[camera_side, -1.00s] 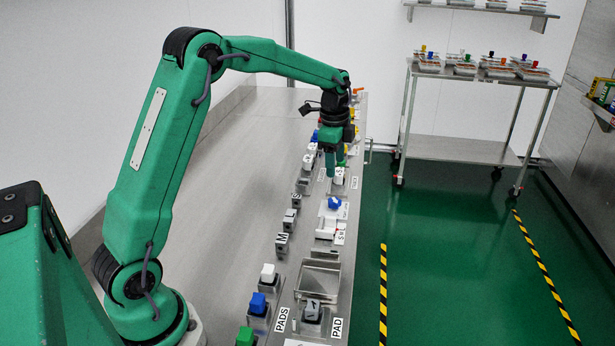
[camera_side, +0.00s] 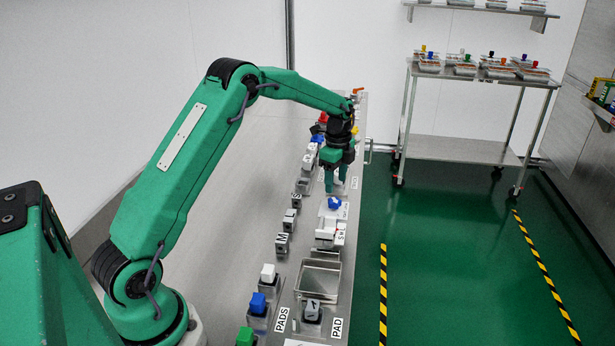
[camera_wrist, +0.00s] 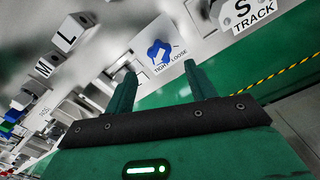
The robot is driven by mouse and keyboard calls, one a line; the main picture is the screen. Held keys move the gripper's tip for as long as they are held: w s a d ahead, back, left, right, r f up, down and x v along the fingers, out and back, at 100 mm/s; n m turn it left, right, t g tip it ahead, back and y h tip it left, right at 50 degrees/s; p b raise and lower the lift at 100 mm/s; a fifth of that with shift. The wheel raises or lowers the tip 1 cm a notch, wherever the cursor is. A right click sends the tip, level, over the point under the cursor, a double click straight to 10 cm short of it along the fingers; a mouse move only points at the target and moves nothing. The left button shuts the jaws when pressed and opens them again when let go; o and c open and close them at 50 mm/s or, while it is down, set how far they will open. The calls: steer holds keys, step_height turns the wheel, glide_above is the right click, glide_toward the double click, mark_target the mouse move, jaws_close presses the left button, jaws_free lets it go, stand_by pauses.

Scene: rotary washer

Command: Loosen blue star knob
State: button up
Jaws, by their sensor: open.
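The blue star knob (camera_side: 334,203) sits on a white plate on the bench strip in the side view. In the wrist view the knob (camera_wrist: 159,52) shows a white pointer mark, and its plate (camera_wrist: 172,68) carries the printed words "TIGHT" and "LOOSE". My gripper (camera_side: 336,190) is open and points down, just above and behind the knob in the side view. In the wrist view my two green fingers (camera_wrist: 158,80) are spread and empty, with the knob ahead of them, between their tips and apart from them.
Blocks marked M (camera_wrist: 44,68) and L (camera_wrist: 70,38) stand to the left of the knob in the wrist view. An empty metal tray (camera_side: 319,278) lies nearer on the strip.

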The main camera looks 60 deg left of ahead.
mark_target(335, 200)
steer(key=shift+f, duration=3.15)
steer(key=shift+c, duration=0.2)
steer(key=c, duration=0.9)
